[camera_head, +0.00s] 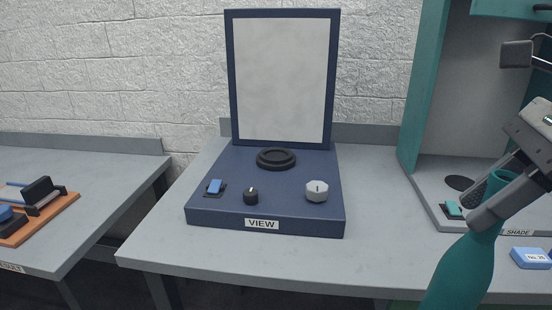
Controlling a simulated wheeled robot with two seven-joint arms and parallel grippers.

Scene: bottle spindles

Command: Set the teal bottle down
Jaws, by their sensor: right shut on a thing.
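The teal bottle (462,272) is at the lower right of the head view, its neck between the fingers of my right gripper (496,201). The gripper is shut on the neck, and the bottle hangs slightly tilted in front of the table's front edge. Its base is cut off by the bottom of the picture. My left gripper is not in view.
A blue VIEW stand (225,218) with a white back panel, a black round seat (276,158), two knobs and a switch is on the grey table (375,255). A teal-walled SHADE booth (423,85) stands right. A blue block (530,258) lies near the front edge. An orange board (62,204) is left.

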